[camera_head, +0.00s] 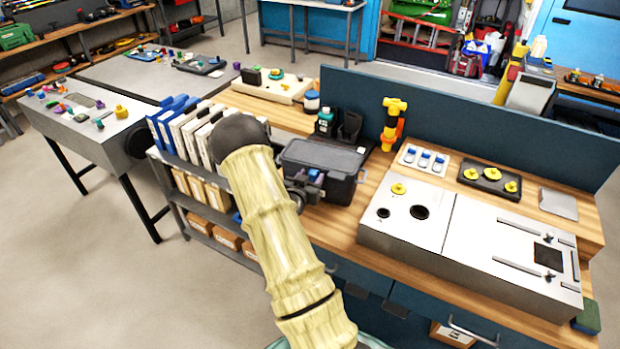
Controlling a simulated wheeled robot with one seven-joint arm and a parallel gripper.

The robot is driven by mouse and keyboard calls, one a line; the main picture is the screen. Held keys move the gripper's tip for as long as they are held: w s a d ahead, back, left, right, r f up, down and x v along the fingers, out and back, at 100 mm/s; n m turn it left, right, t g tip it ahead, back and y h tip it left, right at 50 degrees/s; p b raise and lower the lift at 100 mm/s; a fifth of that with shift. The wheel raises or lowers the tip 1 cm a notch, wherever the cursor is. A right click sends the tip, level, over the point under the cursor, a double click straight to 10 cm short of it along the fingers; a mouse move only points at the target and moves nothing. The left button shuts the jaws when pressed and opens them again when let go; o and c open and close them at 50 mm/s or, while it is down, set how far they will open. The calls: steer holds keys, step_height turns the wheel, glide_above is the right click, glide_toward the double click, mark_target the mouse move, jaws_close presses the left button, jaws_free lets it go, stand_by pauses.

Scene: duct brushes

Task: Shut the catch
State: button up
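A dark grey case (330,162) with its lid down stands on the wooden bench, just right of my arm. A small blue-purple part (316,177) shows at its front left; I cannot tell whether it is the catch or how the catch stands. My arm, in a cream sleeve, rises from the bottom and bends at a dark joint left of the case. My gripper (299,192) seems to be the dark shape against the front left of the case, partly behind the sleeve. Its fingers are too small and hidden to tell open from shut.
White and blue binders (182,128) stand left of my arm. A dark bottle (325,122) and a yellow-orange tool (393,122) stand behind the case. A grey metal box (470,250) fills the bench to the right. A blue panel (450,115) closes the back.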

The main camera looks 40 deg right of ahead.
steer(key=shift+a, duration=0.1)
steer(key=b+v, duration=0.4)
steer(key=v, duration=1.3)
steer(key=shift+a+r, duration=0.1)
steer(key=a+n+g+y, duration=0.1)
steer(key=a+n+y, duration=0.5)
steer(key=a+y, duration=0.65)
steer(key=s+a+r+n+g, duration=0.1)
steer(key=s+a+n+g, duration=0.1)
steer(key=s, duration=0.3)
steer(key=s+a+r+n+g+y, duration=0.1)
steer(key=s+a+r+n+g, duration=0.1)
steer(key=s, duration=0.4)
steer(key=shift+s+a+n+g, duration=0.2)
steer(key=shift+a+n+g, duration=0.1)
steer(key=shift+a+n, duration=0.7)
